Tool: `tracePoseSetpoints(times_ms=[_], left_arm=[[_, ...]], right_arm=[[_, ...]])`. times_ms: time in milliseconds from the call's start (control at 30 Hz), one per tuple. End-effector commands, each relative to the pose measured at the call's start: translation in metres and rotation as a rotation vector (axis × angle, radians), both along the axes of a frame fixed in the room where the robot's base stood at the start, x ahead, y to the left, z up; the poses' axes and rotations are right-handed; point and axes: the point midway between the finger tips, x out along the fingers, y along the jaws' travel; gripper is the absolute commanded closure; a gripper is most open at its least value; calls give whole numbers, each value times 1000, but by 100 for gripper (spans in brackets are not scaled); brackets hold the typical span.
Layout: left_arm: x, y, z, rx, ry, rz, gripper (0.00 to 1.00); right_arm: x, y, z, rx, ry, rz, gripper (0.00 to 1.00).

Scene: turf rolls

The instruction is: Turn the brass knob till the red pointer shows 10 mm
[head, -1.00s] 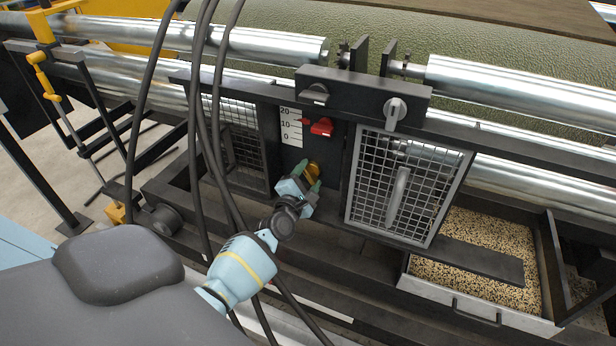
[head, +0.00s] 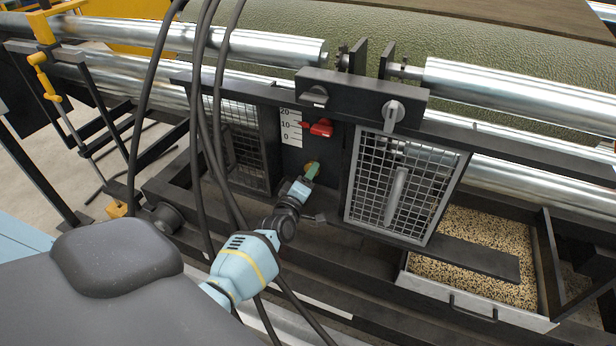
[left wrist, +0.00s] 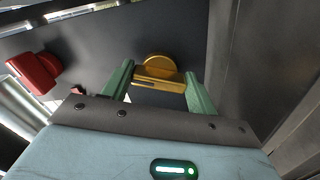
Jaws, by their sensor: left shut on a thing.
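The brass knob (head: 311,167) is on the dark panel below the scale, mostly behind my left gripper (head: 306,177) in the head view. The left wrist view shows the knob's grip bar (left wrist: 160,84) between the two green fingers of my left gripper (left wrist: 159,88), which is shut on it. My right gripper is not in view.
A mesh guard door (head: 405,185) with a grey handle stands right of the knob. Another mesh panel (head: 240,145) is to the left. Dark cables (head: 215,120) hang in front of the machine. A drawer of granules (head: 470,255) is at lower right.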

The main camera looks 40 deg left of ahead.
Motion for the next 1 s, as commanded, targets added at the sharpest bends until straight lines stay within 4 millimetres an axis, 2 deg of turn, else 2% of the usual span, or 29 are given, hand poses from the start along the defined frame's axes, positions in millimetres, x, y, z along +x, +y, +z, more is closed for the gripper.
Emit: tracePoseSetpoints(times_ms=[1000], left_arm=[[-1, 3, -4, 937, 228, -1, 65]], right_arm=[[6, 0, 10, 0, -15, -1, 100]])
